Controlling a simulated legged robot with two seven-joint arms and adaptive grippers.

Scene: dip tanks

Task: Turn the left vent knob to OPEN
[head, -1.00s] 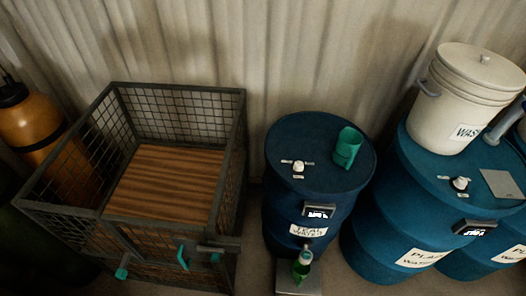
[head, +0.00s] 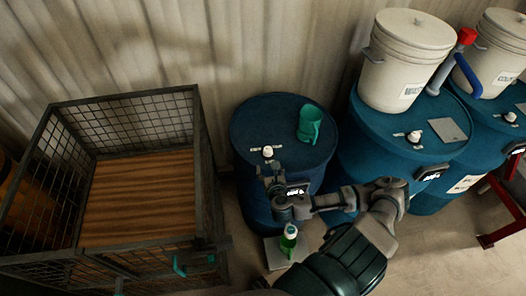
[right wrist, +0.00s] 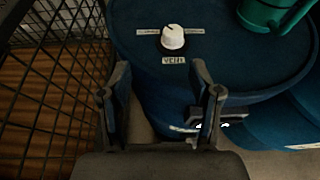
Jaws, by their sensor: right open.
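The left vent knob (head: 267,152) is a small white knob on top of the left blue drum (head: 262,108). In the right wrist view the knob (right wrist: 172,38) stands above a VENT label, with a small label strip on each side that is too blurred to read. I cannot tell which strip it points to. My right gripper (head: 269,174) is at the drum's front edge, just short of the knob. In the right wrist view its two fingers (right wrist: 160,84) are apart with nothing between them, and the knob lies beyond their tips. My left gripper is out of view.
A green bottle (head: 289,238) stands below the drum's front. A wire-mesh cage (head: 205,150) stands close on the left. Another blue drum (head: 375,140) with a white bucket (head: 404,65) is at the right.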

